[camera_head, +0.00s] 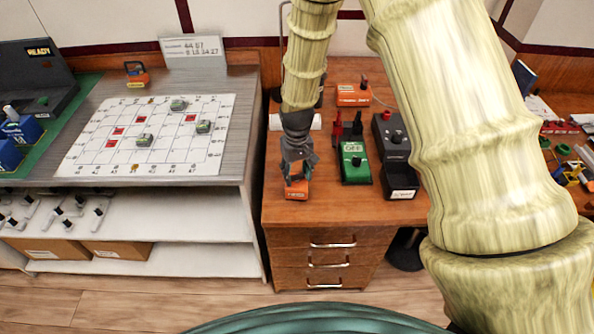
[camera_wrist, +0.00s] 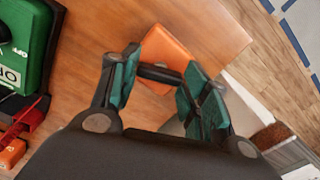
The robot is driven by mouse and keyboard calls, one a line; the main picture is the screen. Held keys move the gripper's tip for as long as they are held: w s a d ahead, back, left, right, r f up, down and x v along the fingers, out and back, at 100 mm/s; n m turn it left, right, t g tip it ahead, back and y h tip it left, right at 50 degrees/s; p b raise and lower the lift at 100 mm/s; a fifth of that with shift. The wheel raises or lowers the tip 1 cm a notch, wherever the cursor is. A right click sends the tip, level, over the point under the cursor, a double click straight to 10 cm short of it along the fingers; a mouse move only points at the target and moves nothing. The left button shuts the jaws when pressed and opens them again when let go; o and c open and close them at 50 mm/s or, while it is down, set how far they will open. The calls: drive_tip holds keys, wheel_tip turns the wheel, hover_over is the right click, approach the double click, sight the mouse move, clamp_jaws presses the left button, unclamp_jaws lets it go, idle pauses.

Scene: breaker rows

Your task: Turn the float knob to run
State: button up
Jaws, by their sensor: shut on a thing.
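My gripper (camera_head: 296,172) reaches down over an orange box (camera_head: 296,193) at the front left of the wooden desk. In the wrist view, my gripper's two teal fingers (camera_wrist: 163,72) are closed on a dark bar-shaped knob (camera_wrist: 160,73) above that orange box (camera_wrist: 168,42). The fingers hide much of the knob, and I cannot read the box's label. A green box (camera_head: 354,176) with a black knob and an OFF label stands to the right; part of it also shows in the wrist view (camera_wrist: 36,62). I cannot tell from lettering which knob is float.
A black box (camera_head: 386,127) with a knob and a white-labelled black part (camera_head: 402,194) stand right of the green box. Another orange box (camera_head: 352,96) is behind. A grey bench (camera_head: 245,100) with a white grid board is at left. The desk's front strip is clear.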

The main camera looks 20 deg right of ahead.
sight(297, 175)
drive_tip(key=shift+m, duration=1.2)
idle(1.1)
drive_tip(key=o, duration=1)
wheel_tip(297, 175, up, 12)
idle(0.4)
